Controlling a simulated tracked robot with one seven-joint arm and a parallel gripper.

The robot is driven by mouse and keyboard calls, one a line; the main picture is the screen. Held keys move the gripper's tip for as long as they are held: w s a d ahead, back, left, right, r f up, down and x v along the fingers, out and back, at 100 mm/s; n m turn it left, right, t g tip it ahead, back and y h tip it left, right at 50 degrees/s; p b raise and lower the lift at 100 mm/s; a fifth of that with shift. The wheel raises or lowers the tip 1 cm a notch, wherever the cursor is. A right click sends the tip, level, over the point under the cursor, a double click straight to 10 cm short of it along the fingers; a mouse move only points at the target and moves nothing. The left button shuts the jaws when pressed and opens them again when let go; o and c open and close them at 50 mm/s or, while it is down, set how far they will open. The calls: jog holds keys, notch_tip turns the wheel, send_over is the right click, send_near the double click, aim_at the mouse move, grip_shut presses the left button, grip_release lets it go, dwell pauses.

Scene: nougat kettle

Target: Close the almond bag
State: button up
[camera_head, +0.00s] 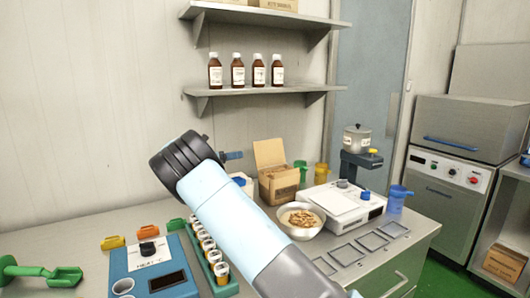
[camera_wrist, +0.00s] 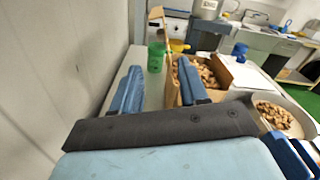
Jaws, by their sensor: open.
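The almond bag (camera_head: 279,185) is a brown, box-shaped bag on the counter, with its top flap (camera_head: 269,152) standing up. In the wrist view the bag's brown side (camera_wrist: 171,82) shows, with almonds (camera_wrist: 207,75) visible through the open top. My gripper (camera_wrist: 157,84) is open, with two blue fingers spread apart. The flap and near side of the bag appear between and beyond the fingers; I cannot tell whether they touch. In the head view the fingers (camera_head: 233,156) are just left of the bag, at about flap height.
A bowl of nuts (camera_head: 302,218) stands in front of the bag, beside a white scale (camera_head: 343,207). Green (camera_head: 300,172) and yellow (camera_head: 321,173) cups stand behind. A rack of jars (camera_head: 211,252) and a blue heater (camera_head: 155,268) are to the left. The wall is close on the left.

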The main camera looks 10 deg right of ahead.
aim_at(263, 150)
jog(key=x, duration=1.3)
jog(key=shift+w+d, duration=0.15)
jog(key=shift+d, duration=0.1)
jog(key=shift+c, duration=0.2)
grip_shut()
